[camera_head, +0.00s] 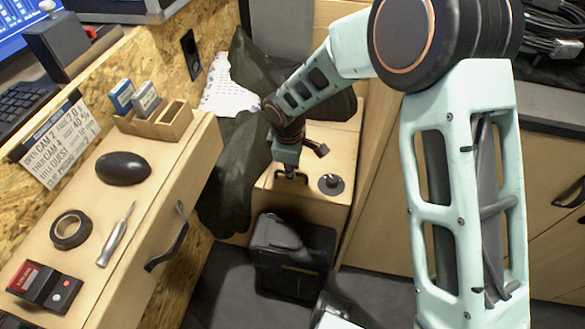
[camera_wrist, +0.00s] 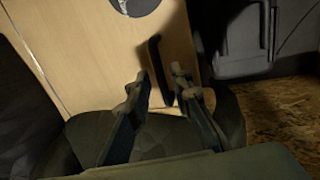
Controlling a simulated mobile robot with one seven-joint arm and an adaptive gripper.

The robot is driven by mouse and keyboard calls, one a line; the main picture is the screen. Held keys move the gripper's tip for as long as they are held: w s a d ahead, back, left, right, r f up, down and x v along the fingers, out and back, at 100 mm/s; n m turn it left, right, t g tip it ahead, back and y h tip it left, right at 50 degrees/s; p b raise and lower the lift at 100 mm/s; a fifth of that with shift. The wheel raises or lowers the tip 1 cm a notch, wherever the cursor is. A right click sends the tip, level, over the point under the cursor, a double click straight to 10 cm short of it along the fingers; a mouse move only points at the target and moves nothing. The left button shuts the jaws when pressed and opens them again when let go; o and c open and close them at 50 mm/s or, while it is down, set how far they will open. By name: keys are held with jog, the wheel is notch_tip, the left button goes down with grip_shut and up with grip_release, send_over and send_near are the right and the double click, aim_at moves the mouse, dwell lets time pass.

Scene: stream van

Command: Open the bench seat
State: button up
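The bench seat (camera_head: 310,205) is a light wooden box at the back, its lid lying flat and closed. A dark handle (camera_head: 291,177) is at the front edge of its lid, and it shows in the wrist view (camera_wrist: 159,68) as a dark bar. My gripper (camera_head: 288,165) points down at the handle. In the wrist view my gripper (camera_wrist: 160,82) has its two fingers apart, with the handle between them. The fingers look open; I cannot tell whether either touches the handle.
A dark jacket (camera_head: 240,150) hangs over the bench's left side. A round black fitting (camera_head: 331,184) lies on the lid. A black case (camera_head: 292,255) stands on the floor before the bench. A wooden desk (camera_head: 160,190) with small items is at left, cabinets (camera_head: 560,215) at right.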

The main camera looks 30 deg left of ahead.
grip_shut()
jog(key=r+p, duration=0.1)
jog(key=w+r+p, duration=0.1)
jog(key=r, duration=0.1)
jog(key=r+p, duration=0.1)
jog(key=r, duration=0.1)
jog(key=shift+w+a+p, duration=0.2)
jog(key=shift+w+p, duration=0.05)
jog(key=shift+p, duration=0.15)
jog(key=shift+c, duration=1.5)
grip_release()
jog(key=shift+f+b, duration=0.3)
jog(key=shift+b, duration=0.05)
jog(key=o, duration=0.6)
jog(key=shift+f, duration=0.1)
notch_tip(320, 180, up, 12)
jog(key=s, duration=0.2)
jog(key=shift+s+d, duration=0.15)
jog(key=shift+d, duration=0.15)
